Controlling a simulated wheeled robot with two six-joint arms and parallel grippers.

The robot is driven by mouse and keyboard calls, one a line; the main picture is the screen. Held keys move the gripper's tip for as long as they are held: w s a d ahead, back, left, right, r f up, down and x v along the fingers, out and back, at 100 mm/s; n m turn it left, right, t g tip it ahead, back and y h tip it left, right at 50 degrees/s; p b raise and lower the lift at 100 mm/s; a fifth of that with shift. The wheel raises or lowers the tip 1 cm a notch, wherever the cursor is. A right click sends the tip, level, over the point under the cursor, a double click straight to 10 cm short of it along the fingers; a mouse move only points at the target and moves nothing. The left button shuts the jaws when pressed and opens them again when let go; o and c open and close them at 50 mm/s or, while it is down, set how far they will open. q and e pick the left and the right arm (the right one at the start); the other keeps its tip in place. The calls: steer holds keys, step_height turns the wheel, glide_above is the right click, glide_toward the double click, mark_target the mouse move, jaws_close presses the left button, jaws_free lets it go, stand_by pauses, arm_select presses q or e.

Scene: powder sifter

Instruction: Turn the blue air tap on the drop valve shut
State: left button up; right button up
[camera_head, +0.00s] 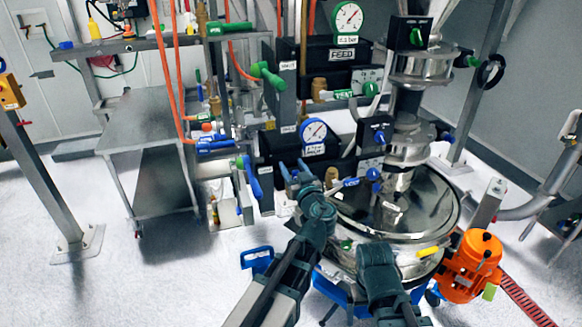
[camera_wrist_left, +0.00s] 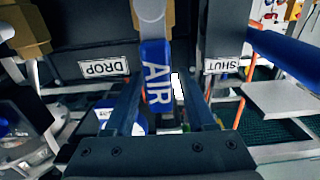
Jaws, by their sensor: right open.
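The blue air tap (camera_wrist_left: 156,75) shows in the left wrist view as a blue handle marked AIR, on a brass fitting at the top edge. It lies lengthwise between the two fingers of my left gripper (camera_wrist_left: 160,112), with a gap visible on each side. A DROP label (camera_wrist_left: 104,67) is left of it and a SHUT label (camera_wrist_left: 222,65) right, both upside down. In the head view my left gripper (camera_head: 294,167) is at the valve panel and mostly hides this tap. My right gripper (camera_head: 376,256) is over the vessel's near rim, its fingertips hidden.
Left of my left gripper is another blue handle (camera_head: 254,179). To its right are a brass valve with a blue labelled handle (camera_head: 350,182) and the shiny round vessel (camera_head: 425,200). An orange motor (camera_head: 470,267) stands at the right.

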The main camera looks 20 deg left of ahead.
arm_select(q)
jaws_close()
stand_by(1.2)
